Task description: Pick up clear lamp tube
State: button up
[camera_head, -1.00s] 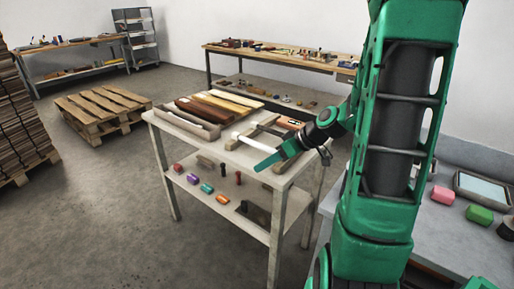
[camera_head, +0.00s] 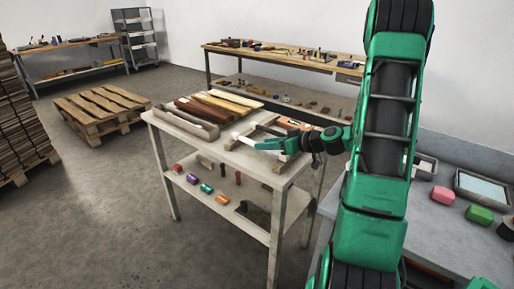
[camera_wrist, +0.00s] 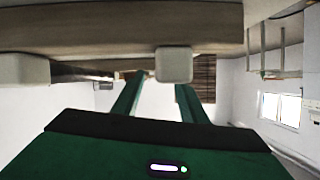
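The lamp tube seems to be the whitish rod whose end (camera_head: 240,138) shows at the wooden rack on the near table; most of its length is hard to make out behind my gripper in the head view. My gripper (camera_head: 272,146) is low over the right part of that table, fingers pointing left toward the rod. In the wrist view the two green fingers (camera_wrist: 159,92) stand apart with a gap between them. A pale block end (camera_wrist: 173,63) shows near the fingertips, under a wooden beam. I cannot tell whether the tube lies between the fingers.
The near table (camera_head: 222,150) also holds a long tray (camera_head: 185,124) and several brown and yellow bars (camera_head: 228,101) to the left. Its lower shelf carries small coloured pieces. A grey bench (camera_head: 450,240) with pink and green blocks stands at the right.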

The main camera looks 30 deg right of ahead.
jog(key=shift+x, duration=1.45)
jog(key=shift+a, duration=0.1)
jog(key=shift+c, duration=0.6)
grip_shut()
jog(key=shift+r, duration=0.1)
